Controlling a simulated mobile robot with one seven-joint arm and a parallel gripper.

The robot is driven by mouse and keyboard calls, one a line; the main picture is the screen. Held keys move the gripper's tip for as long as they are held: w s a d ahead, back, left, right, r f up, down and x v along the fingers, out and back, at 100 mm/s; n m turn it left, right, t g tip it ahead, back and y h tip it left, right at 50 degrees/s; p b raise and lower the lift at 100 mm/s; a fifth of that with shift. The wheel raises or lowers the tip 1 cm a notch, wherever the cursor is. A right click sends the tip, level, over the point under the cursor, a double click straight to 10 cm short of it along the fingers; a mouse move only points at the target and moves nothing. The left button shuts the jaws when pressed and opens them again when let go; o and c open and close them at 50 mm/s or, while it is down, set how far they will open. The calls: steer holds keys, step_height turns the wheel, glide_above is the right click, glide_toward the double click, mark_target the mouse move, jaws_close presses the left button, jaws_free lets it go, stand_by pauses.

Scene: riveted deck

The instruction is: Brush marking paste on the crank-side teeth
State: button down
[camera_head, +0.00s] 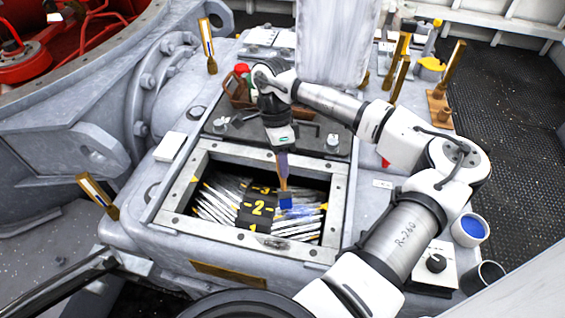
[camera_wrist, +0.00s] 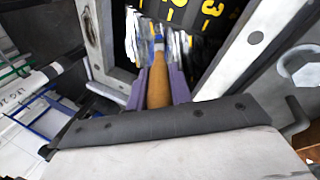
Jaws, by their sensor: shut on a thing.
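My gripper (camera_head: 283,158) is shut on the wooden handle of a brush (camera_wrist: 158,88), which points down into the open hatch. The brush's blue end (camera_head: 286,202) is low in the opening, over or against the right-hand teeth; I cannot tell whether it touches. The hatch has a pale bolted frame (camera_head: 178,186). Inside are bright metal gear teeth (camera_head: 218,205) on both sides of a black band (camera_head: 258,210) with yellow numbers. In the wrist view, purple fingers (camera_wrist: 158,92) flank the handle, and the band (camera_wrist: 190,18) shows beyond. A white cup of blue paste (camera_head: 470,229) stands at right.
A dark cup (camera_head: 484,277) and a white block with a black knob (camera_head: 436,262) stand near the paste cup. A dark mat (camera_head: 325,130) with small parts lies behind the hatch. Several upright wooden-handled brushes or tools (camera_head: 453,68) stand around the casing.

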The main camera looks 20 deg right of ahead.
steer(key=shift+r+p, duration=1)
steer(key=shift+r, duration=1.85)
steer(key=shift+r+p, duration=0.6)
steer(key=shift+r, duration=0.8)
steer(key=shift+f, duration=0.15)
